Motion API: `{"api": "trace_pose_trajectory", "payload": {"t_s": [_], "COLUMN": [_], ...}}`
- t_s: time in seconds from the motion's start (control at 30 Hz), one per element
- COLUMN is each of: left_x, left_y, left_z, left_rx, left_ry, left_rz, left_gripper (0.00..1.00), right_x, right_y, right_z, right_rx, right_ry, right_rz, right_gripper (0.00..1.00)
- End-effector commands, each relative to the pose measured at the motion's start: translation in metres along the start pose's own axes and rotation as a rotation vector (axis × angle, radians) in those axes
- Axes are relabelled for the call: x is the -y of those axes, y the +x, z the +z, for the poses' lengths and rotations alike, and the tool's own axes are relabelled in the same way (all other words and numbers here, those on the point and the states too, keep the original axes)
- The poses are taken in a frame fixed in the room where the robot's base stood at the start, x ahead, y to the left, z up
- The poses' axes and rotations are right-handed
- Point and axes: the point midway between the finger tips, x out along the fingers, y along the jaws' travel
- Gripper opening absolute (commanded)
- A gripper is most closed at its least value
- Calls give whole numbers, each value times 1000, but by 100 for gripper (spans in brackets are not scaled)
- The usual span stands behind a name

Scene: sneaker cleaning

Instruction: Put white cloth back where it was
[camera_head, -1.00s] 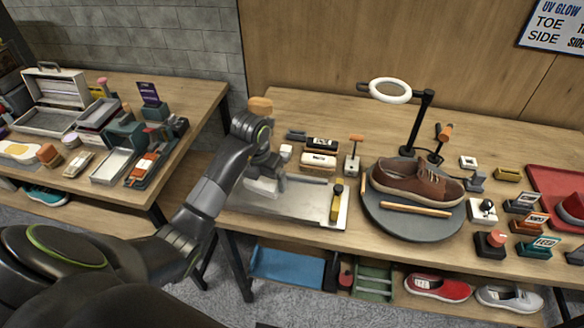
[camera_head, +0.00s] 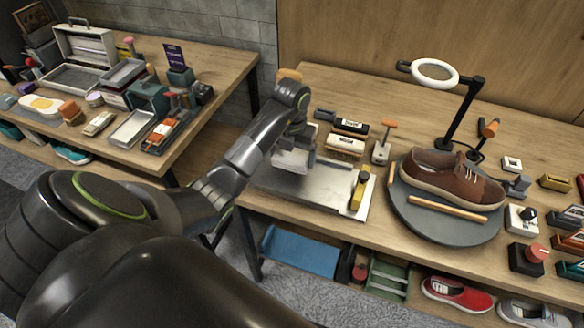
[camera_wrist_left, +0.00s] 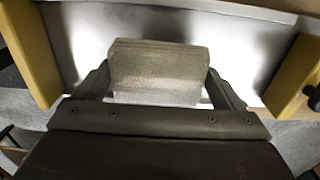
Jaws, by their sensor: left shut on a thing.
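My left gripper (camera_head: 296,146) is shut on the white cloth (camera_head: 290,162), a thick pale folded pad. They are over the left rear part of the flat metal tray (camera_head: 310,190) on the right-hand table. In the left wrist view the cloth (camera_wrist_left: 158,72) sits between both fingers, with the shiny tray (camera_wrist_left: 245,35) behind it. I cannot tell whether the cloth touches the tray. The arm hides part of the tray's left side. My right gripper is not in view.
Brushes (camera_head: 345,145) stand behind the tray. A brown shoe (camera_head: 450,178) rests on a round turntable (camera_head: 440,228) under a ring lamp (camera_head: 435,72). The left table (camera_head: 190,125) is crowded with cases and tools.

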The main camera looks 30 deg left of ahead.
Motion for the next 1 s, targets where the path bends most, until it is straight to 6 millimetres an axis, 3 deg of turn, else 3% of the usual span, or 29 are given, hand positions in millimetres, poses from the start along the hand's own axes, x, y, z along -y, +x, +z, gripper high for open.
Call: {"api": "trace_pose_trajectory", "payload": {"t_s": [0.07, 0.2, 0.63, 0.67, 0.7, 1.0], "left_x": [0, 0, 0, 0, 0, 0], "left_y": [20, 32, 42, 40, 40, 37], "left_z": [-1, -1, 0, 0, 0, 0], "left_rx": [-3, -4, -1, -1, -1, 0], "left_ry": [0, -1, 0, 0, 0, 0], "left_rz": [0, -1, 0, 0, 0, 0], "left_gripper": [72, 72, 72, 94, 100, 100], "right_x": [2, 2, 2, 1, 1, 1], "right_y": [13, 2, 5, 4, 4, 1], "right_z": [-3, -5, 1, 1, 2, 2], "right_rx": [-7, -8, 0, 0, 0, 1], "right_ry": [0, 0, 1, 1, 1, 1], "right_rz": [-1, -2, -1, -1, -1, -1], "right_gripper": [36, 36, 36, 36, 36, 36]}}
